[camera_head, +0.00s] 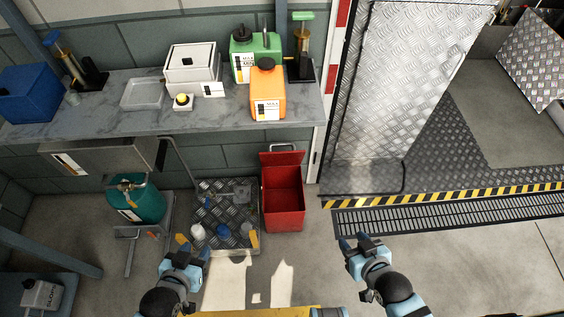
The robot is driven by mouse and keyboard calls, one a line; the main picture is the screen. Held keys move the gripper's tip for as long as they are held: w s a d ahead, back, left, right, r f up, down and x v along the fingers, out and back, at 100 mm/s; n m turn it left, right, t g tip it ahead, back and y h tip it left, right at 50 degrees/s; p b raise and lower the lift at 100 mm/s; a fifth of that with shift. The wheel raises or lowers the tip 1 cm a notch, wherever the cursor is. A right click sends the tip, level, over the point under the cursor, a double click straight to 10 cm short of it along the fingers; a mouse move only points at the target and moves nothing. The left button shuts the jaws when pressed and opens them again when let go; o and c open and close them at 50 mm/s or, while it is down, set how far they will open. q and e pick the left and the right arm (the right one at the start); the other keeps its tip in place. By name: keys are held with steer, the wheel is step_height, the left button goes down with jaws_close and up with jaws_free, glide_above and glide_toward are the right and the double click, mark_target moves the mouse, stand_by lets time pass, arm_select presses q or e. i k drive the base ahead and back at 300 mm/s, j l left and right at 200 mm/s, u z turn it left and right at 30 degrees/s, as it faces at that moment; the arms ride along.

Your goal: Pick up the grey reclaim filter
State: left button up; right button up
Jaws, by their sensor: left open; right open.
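Several small items stand on a diamond-plate platform (228,217) on the floor. They include a pale grey-white capped cylinder (197,231), a blue-topped one (223,231) and a small yellow-and-grey piece (247,228). A flat grey piece (241,192) lies near the platform's back right. I cannot tell for sure which is the grey reclaim filter. My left gripper (194,249) is open just in front of the pale cylinder, apart from it as far as I can see. My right gripper (354,241) is open and empty, right of the red bin.
An open red bin (284,198) stands right of the platform. A green tank (138,201) stands on the left. The grey bench (130,118) above holds an orange jug (267,92), a green jug (254,52) and a white box (192,66). Floor before the grate is clear.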

mark_target(244, 228)
steer(key=k+u, duration=0.3)
steer(key=k+j+u, duration=0.1)
steer(key=u, duration=0.2)
steer(key=l+u, duration=0.1)
steer(key=u, duration=1.6)
steer(key=k+l, duration=0.1)
steer(key=l, duration=0.2)
steer(key=k+l+u, duration=0.15)
steer(key=l, duration=0.15)
steer(key=k+l, duration=0.1)
steer(key=l, duration=0.15)
steer(key=k+l, duration=0.2)
steer(key=l, duration=0.3)
steer(key=k+l, duration=0.15)
steer(key=l, duration=0.4)
steer(key=k+l, duration=0.2)
steer(key=l, duration=0.3)
steer(key=k+l, duration=0.2)
steer(key=l, duration=0.35)
steer(key=k+l, duration=0.15)
steer(key=l, duration=0.35)
steer(key=k+l, duration=0.2)
steer(key=l, duration=0.35)
steer(key=k+l, duration=0.2)
steer(key=l, duration=0.3)
steer(key=k+l, duration=0.2)
steer(key=l, duration=0.35)
